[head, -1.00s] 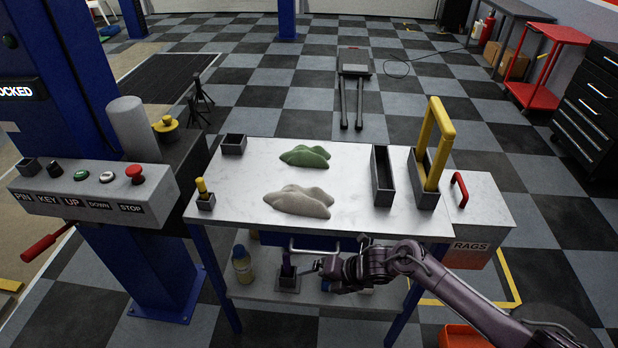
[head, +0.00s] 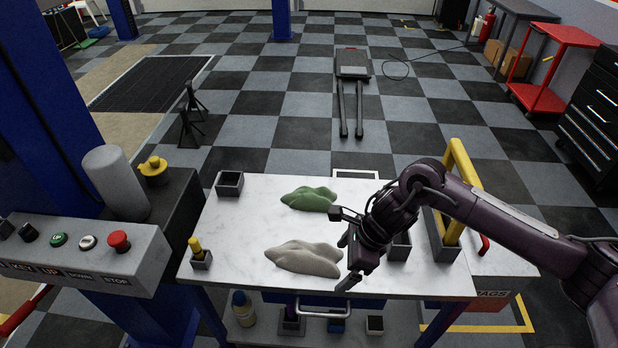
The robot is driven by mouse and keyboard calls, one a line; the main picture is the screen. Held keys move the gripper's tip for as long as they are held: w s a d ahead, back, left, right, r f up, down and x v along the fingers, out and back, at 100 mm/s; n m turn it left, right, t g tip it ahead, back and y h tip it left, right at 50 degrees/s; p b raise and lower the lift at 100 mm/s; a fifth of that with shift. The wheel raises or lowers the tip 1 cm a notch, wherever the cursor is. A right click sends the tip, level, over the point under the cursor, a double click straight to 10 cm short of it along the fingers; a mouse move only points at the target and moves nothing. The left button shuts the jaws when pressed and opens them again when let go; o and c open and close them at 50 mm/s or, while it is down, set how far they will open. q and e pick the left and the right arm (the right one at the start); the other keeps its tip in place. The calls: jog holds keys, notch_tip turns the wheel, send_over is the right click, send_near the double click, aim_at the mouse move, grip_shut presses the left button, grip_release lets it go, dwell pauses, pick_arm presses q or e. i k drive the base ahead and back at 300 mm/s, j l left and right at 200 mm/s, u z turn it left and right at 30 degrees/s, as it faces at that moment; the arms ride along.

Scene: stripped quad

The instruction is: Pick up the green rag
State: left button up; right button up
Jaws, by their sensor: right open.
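The green rag (head: 309,199) lies crumpled on the back middle of the white-topped table (head: 235,240). A grey-beige rag (head: 304,258) lies in front of it, nearer the table's front edge. My right gripper (head: 344,248) is over the table, just right of both rags. It is open, with its jaws towards the left and nothing between them. It appears apart from the green rag, which lies up and left of it. My left gripper is not in view.
A dark square bin (head: 230,184) stands at the back left and a small yellow-topped holder (head: 200,256) at the front left. A yellow handle (head: 463,165) rises at the right, partly behind my arm. A control box (head: 100,250) stands left of the table.

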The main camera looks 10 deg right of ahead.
aim_at(305, 198)
jog(key=i, duration=0.95)
